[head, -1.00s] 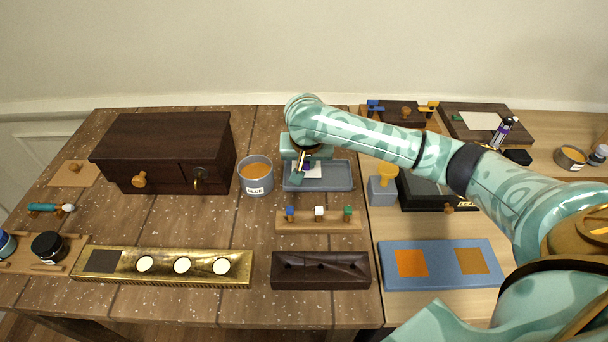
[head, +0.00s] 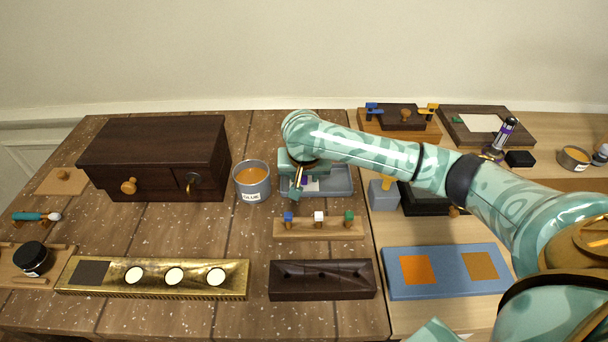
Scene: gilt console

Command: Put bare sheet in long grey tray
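The long grey tray (head: 338,189) lies behind the small peg rack, right of the glue pot. My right gripper (head: 298,188) is over the left part of this tray, pointing down. A small pale patch (head: 312,185), seemingly part of a sheet, shows beside the fingers at the tray's left. The gripper and wrist hide much of it, and I cannot tell whether the fingers touch it. Whether they are open or shut is unclear. Another white sheet (head: 480,123) lies on a dark board at the back right. My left gripper is out of view.
The glue pot (head: 252,181) stands close left of the tray, beside a dark drawer chest (head: 155,160). A grey block (head: 384,195) stands right. Bare wood shows front left of the pot.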

